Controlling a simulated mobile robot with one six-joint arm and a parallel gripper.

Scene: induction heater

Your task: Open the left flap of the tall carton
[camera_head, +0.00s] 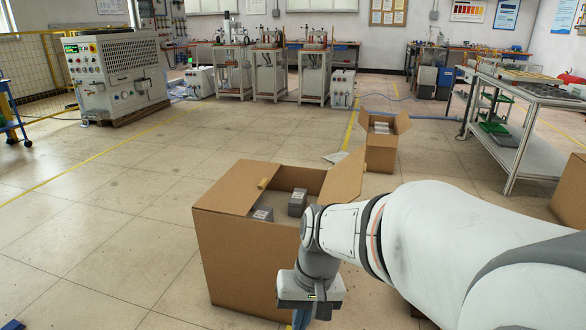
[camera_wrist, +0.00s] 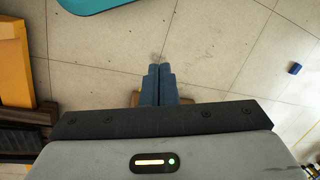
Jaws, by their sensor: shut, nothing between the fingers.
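The tall carton (camera_head: 240,258) stands on the floor in the middle of the head view. Its left flap (camera_head: 232,186) lies nearly flat over the left part of the top, with a small yellow piece at its inner edge. Its right flap (camera_head: 345,178) stands up and leans outward. Grey boxes (camera_head: 298,202) show inside the opening. My gripper (camera_head: 301,320) is low in front of the carton's right side, pointing down; its fingertips are cut off by the frame edge. In the wrist view the blue fingers (camera_wrist: 159,70) are together and empty, over floor tiles.
A smaller open carton (camera_head: 381,150) stands behind, and a metal bench (camera_head: 520,155) is at the right. Floor left of the tall carton is clear. The wrist view shows a yellow object (camera_wrist: 15,60), a teal shape (camera_wrist: 95,3) and a small blue block (camera_wrist: 295,68).

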